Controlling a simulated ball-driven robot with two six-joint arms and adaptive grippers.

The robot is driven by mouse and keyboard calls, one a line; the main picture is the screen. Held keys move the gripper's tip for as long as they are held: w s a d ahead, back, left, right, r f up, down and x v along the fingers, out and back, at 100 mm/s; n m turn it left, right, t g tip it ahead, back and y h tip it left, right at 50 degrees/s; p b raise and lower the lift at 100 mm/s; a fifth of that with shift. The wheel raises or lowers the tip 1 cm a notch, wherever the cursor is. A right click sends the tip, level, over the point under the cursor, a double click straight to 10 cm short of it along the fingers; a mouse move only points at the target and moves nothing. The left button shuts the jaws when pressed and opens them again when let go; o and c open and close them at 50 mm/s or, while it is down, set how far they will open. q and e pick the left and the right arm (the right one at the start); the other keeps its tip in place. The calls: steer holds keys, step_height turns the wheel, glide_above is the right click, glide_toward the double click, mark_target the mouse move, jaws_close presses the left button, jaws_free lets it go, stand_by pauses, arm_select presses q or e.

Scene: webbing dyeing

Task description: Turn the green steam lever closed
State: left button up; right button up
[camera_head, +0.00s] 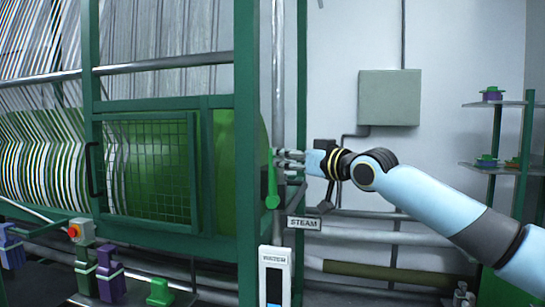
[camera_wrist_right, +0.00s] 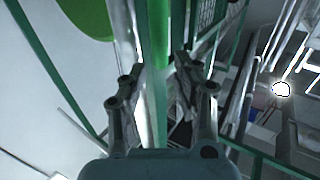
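The green steam lever (camera_head: 272,186) hangs downward beside the machine's green post, above and left of the STEAM sign (camera_head: 303,223). My right gripper (camera_head: 281,160) reaches in from the right at the height of the lever's upper end, close to it. In the right wrist view its two fingers (camera_wrist_right: 156,92) are spread apart, with a green upright bar (camera_wrist_right: 158,75) showing between them. I cannot tell whether that bar is the lever or the post, or whether a finger touches it. My left gripper is not in view.
The green machine frame (camera_head: 246,120) with its mesh guard (camera_head: 155,165) stands left of the gripper. A WATER panel (camera_head: 274,278) is below the sign. Pipes (camera_head: 395,238) run along the wall. A grey box (camera_head: 389,97) and shelves (camera_head: 500,104) are at the right.

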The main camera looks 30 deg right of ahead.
mark_target(273, 170)
steer(key=w, duration=0.5)
steer(key=shift+w+a+p, duration=0.25)
steer(key=shift+a+p, duration=0.05)
jaws_close()
